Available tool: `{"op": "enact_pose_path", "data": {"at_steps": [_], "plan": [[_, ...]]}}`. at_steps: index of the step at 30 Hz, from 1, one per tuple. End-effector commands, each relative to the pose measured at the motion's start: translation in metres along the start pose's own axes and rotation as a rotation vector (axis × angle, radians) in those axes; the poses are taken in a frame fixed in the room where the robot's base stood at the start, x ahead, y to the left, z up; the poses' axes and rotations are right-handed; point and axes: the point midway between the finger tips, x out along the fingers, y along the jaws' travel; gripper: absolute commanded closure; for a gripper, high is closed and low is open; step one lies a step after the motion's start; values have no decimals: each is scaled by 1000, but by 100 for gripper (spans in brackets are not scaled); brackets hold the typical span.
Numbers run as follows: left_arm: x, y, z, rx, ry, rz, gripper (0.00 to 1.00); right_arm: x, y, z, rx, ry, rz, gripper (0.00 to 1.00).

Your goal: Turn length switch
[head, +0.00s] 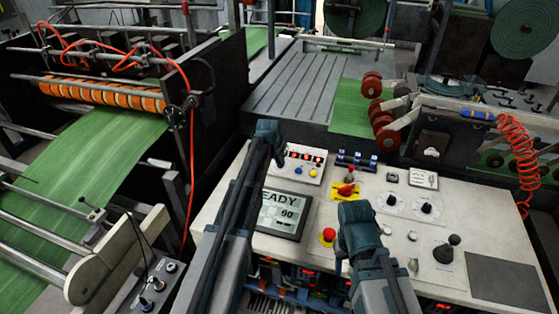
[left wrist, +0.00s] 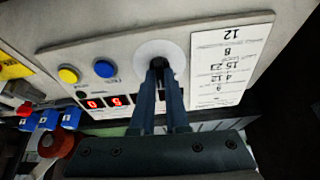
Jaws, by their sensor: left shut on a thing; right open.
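The length switch (left wrist: 154,63) is a small black knob on a round white dial, seen in the left wrist view beside a white card with printed numbers. My left gripper (left wrist: 161,76) is shut on this knob, its two dark fingers to either side of it. The fingers partly hide the knob, so its pointing direction cannot be told. In the head view my left gripper (head: 270,138) is over the left end of the small display panel (head: 302,162) and hides the knob. My right gripper (head: 354,212) is open above the console, right of the screen.
The console (head: 215,200) carries a screen (head: 281,214) showing "EADY" and "90", a red mushroom button (head: 328,235), a red switch (head: 346,190) on a yellow plate, two dial knobs (head: 427,208) and a joystick (head: 446,250). Green sheeting (head: 90,155) runs at left.

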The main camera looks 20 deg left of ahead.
Motion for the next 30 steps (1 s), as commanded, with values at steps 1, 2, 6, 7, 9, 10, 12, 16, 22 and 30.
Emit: {"op": "enact_pose_path", "data": {"at_steps": [1, 2, 6, 7, 9, 10, 12, 16, 22, 30], "plan": [[0, 0, 0, -35, -1, -9, 100, 0, 0, 0, 0, 0, 0, 50], [0, 0, 0, -57, -1, -15, 100, 0, 0, 0, 0, 0, 0, 50], [0, 1, 0, -150, -1, -36, 100, 0, 0, 0, 0, 0, 0, 50], [0, 1, 0, -167, -1, -40, 100, 0, 0, 0, 0, 0, 0, 50], [0, 1, 0, -204, -1, -48, 100, 0, 0, 0, 0, 0, 0, 50], [0, 1, 0, -218, -1, -51, 100, 0, 0, 0, 0, 0, 0, 50], [0, 1, 0, -247, -1, -58, 100, 0, 0, 0, 0, 0, 0, 50], [0, 0, 0, -285, -1, -68, 100, 0, 0, 0, 0, 0, 0, 50], [0, 1, 0, -315, -2, -74, 100, 0, 0, 0, 0, 0, 0, 50], [0, 1, 1, -320, -2, -75, 100, 0, 0, 0, 0, 0, 0, 50]]}}
